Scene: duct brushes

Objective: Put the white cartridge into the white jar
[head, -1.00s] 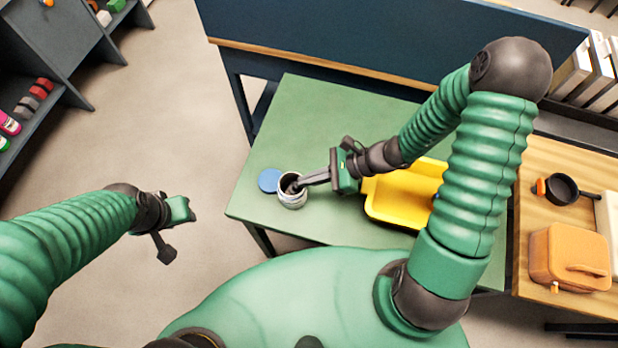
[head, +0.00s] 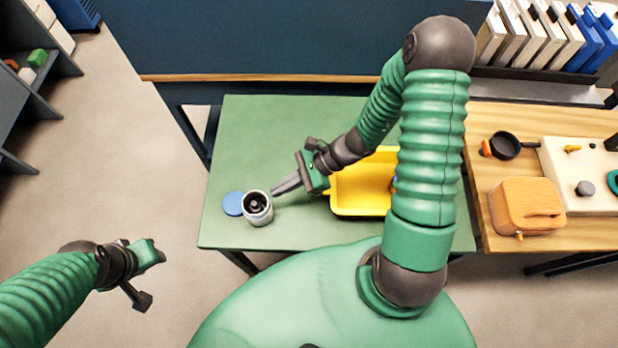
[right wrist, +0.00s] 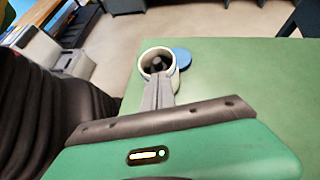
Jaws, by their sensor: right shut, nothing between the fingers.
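The white jar (head: 257,218) stands open and upright on the green table, and it also shows in the right wrist view (right wrist: 146,60). A dark rounded thing with a paler middle (head: 257,204) shows inside it; I cannot tell whether this is the cartridge. No white cartridge is clearly seen elsewhere. My right gripper (head: 274,190) is shut and empty, its tips just right of the jar's rim and apart from it. In the wrist view its fingers (right wrist: 159,92) overlap the jar's near side. My left gripper (head: 148,275) is open and empty over the floor, left of the table.
A blue round lid (head: 232,204) lies left of the jar. A yellow bin (head: 358,205) stands right of my right gripper, partly hidden by my arm. A wooden table (head: 480,120) at the right holds an orange case (head: 525,207) and a black pan (head: 504,146). The green table's back left is clear.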

